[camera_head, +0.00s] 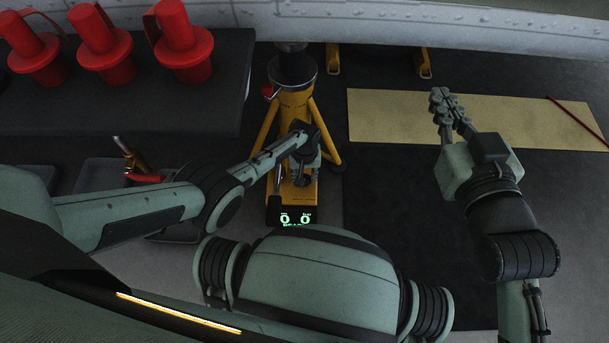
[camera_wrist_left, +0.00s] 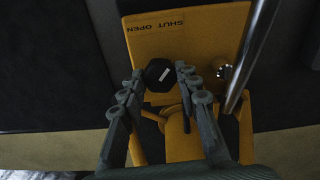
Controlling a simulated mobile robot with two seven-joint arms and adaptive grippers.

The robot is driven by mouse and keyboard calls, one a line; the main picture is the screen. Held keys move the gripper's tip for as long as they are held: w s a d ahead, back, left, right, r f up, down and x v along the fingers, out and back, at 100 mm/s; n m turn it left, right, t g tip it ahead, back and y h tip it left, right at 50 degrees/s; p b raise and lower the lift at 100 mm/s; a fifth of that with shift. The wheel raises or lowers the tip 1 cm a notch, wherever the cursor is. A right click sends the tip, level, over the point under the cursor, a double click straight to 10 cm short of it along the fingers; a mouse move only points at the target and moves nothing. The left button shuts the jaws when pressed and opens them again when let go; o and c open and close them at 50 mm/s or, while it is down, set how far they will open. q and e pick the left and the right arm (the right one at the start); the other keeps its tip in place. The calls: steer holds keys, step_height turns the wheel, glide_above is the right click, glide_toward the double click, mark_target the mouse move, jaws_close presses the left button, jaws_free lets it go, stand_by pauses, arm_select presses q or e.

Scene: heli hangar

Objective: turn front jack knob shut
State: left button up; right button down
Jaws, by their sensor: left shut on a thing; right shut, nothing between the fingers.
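The yellow jack (camera_head: 296,107) stands upright on its splayed legs near the middle of the head view. Its knob (camera_wrist_left: 159,75), black with a white line mark, sits on the yellow body (camera_wrist_left: 190,40) in the left wrist view, beside a label (camera_wrist_left: 156,24) reading SHUT and OPEN. My left gripper (camera_wrist_left: 159,79) is shut on this knob, a finger on each side. In the head view my left gripper (camera_head: 305,160) is at the jack's front and hides the knob. My right gripper (camera_head: 440,97) is shut and empty, over the floor to the right.
A metal bar (camera_wrist_left: 256,50) rises close to the left gripper. A green-lit display (camera_head: 297,219) sits at the jack's base. Red plugs (camera_head: 180,42) stand on a dark bench (camera_head: 200,105) at left. A tan mat (camera_head: 390,118) lies at right, with a red rod (camera_head: 578,122).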

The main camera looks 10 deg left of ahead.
arm_select(q)
steer(key=shift+m, duration=0.6)
arm_select(e)
steer(key=shift+d+f, duration=0.15)
steer(key=shift+f, duration=0.05)
arm_select(q)
steer(key=o, duration=1.2)
steer(key=shift+c, duration=0.2)
arm_select(e)
steer(key=shift+f, duration=0.1)
arm_select(q)
steer(key=shift+r, duration=0.15)
step_height(320, 180, up, 12)
